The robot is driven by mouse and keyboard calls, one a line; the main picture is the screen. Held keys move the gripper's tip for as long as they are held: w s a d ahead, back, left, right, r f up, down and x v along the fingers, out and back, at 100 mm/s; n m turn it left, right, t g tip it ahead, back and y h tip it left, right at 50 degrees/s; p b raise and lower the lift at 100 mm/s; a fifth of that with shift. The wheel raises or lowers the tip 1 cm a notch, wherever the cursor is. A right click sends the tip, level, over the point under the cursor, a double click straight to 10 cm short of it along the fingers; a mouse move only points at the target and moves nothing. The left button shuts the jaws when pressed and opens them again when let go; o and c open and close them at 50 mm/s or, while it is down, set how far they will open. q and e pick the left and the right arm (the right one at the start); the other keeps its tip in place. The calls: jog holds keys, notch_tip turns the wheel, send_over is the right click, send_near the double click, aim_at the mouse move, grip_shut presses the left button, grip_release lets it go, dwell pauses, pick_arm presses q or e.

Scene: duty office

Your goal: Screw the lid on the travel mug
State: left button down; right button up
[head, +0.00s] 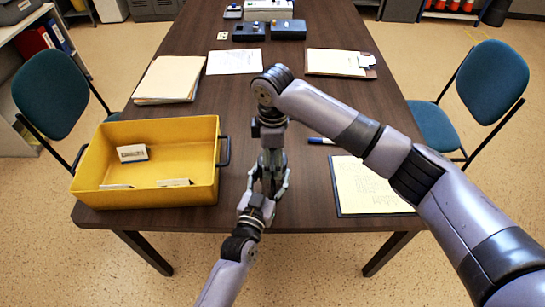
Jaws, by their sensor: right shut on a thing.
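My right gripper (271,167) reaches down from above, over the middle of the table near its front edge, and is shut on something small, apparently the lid. My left gripper (266,187) comes in from the front at a low angle and meets the right one. The fingers of both overlap in the picture, so I cannot tell whether the left is open or shut. The travel mug cannot be made out; the grippers hide the spot between them. How the lid sits on the mug cannot be seen.
A yellow crate (150,198) with a few small cards stands front left on the table (300,217). Folders, a clipboard (341,63) and dark boxes lie farther back. Blue chairs flank the table.

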jog(key=shift+c, duration=1.2)
jog(key=m, duration=0.4)
jog(key=shift+s+f+m, duration=0.1)
jog(key=shift+m, duration=0.2)
jog(key=m, duration=0.3)
jog(key=shift+m, duration=0.4)
jog(key=o, duration=1.3)
jog(key=shift+c, duration=0.2)
jog(key=shift+r, duration=0.2)
jog(key=shift+r, duration=2.15)
jog(key=shift+c, duration=0.3)
